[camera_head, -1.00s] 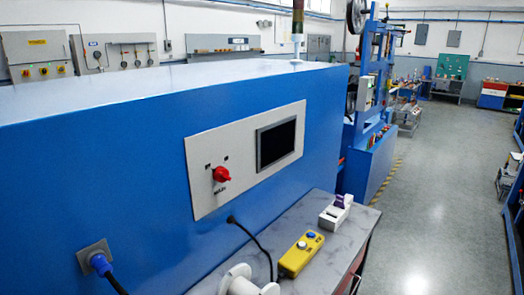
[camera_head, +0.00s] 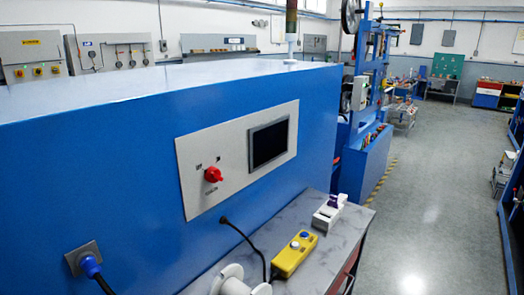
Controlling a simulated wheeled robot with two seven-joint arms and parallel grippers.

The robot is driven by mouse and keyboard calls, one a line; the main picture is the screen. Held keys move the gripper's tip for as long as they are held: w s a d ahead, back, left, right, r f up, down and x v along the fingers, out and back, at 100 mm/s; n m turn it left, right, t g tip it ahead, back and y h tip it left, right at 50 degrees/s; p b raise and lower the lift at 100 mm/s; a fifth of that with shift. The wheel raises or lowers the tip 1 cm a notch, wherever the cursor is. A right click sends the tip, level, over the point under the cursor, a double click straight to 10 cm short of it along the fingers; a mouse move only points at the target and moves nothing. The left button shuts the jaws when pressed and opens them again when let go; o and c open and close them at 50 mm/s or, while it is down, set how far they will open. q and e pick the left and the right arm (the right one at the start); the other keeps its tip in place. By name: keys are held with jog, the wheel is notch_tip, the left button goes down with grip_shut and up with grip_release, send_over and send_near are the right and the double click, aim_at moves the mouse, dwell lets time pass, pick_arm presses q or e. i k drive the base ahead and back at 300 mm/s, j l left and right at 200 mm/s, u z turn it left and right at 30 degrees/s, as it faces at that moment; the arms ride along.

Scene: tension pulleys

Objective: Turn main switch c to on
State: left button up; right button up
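The main switch is a red rotary knob (camera_head: 213,174) on a light grey panel (camera_head: 190,197) set in the side of a large blue cabinet (camera_head: 110,160). Small dark labels sit above and below the knob, too small to read with certainty. The knob's exact pointing direction is hard to tell. A dark screen (camera_head: 269,144) is to the right of the knob on the same panel.
A blue plug (camera_head: 89,265) with a cable sits in the cabinet's left side. Open floor (camera_head: 430,210) lies to the right.

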aim_at(212, 175)
jog(key=k+l+u, duration=0.15)
jog(key=l, duration=0.25)
jog(key=i+l+u, duration=0.1)
jog(key=l+u, duration=0.15)
jog(key=u, duration=0.2)
jog(key=l+u, duration=0.25)
jog(key=u, duration=0.15)
jog(key=i, duration=0.05)
